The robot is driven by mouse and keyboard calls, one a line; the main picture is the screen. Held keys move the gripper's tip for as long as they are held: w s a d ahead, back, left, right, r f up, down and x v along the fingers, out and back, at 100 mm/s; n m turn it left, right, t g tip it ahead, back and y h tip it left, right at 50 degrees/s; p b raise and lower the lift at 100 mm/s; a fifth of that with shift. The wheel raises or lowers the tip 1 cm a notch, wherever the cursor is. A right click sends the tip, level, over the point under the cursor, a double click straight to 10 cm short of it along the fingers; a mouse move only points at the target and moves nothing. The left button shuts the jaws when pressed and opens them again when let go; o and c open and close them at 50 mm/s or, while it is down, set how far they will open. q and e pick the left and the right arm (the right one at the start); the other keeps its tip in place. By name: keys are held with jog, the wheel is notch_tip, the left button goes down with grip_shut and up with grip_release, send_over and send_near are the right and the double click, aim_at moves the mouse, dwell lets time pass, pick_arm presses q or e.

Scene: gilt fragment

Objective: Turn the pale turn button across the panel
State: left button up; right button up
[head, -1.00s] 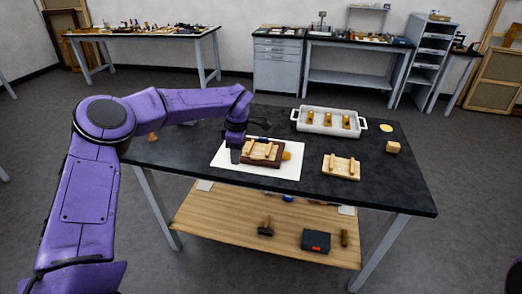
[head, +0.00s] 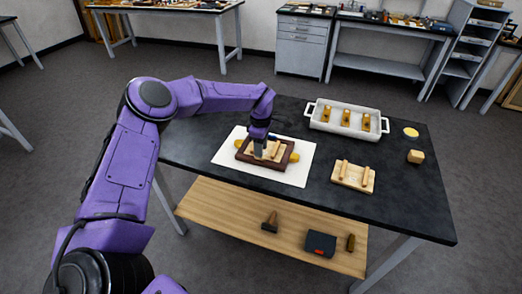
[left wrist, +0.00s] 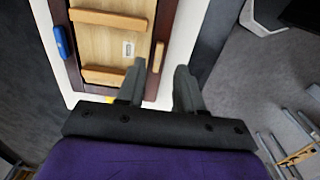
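A dark brown frame (head: 262,165) holding a light wooden panel lies on a white sheet (head: 225,157) on the black table. In the left wrist view the panel (left wrist: 115,48) has two wooden bars and a small label. The pale turn button (left wrist: 157,57) lies lengthwise along the frame's side rail, not across the panel. A blue turn button (left wrist: 62,42) is on the opposite rail. My left gripper (head: 265,152) is over the frame, pointing down. In the left wrist view its fingers (left wrist: 158,88) are apart and empty, with the pale button between and beyond their tips. My right gripper is out of view.
Yellow pieces (head: 295,157) show at the frame's edge. A white tray (head: 315,124) with several gold pieces stands behind at the right. A wooden block with two bars (head: 353,175), a small block (head: 415,156) and a yellow disc (head: 411,132) are farther right. The table's front is clear.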

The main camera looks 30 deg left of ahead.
pick_arm(q)
jog(key=f, duration=0.3)
jog(key=shift+w+p, duration=0.25)
jog(key=shift+p, duration=0.1)
jog(key=shift+f, duration=0.45)
jog(key=shift+s, duration=0.15)
jog(key=shift+r, duration=0.1)
grip_shut()
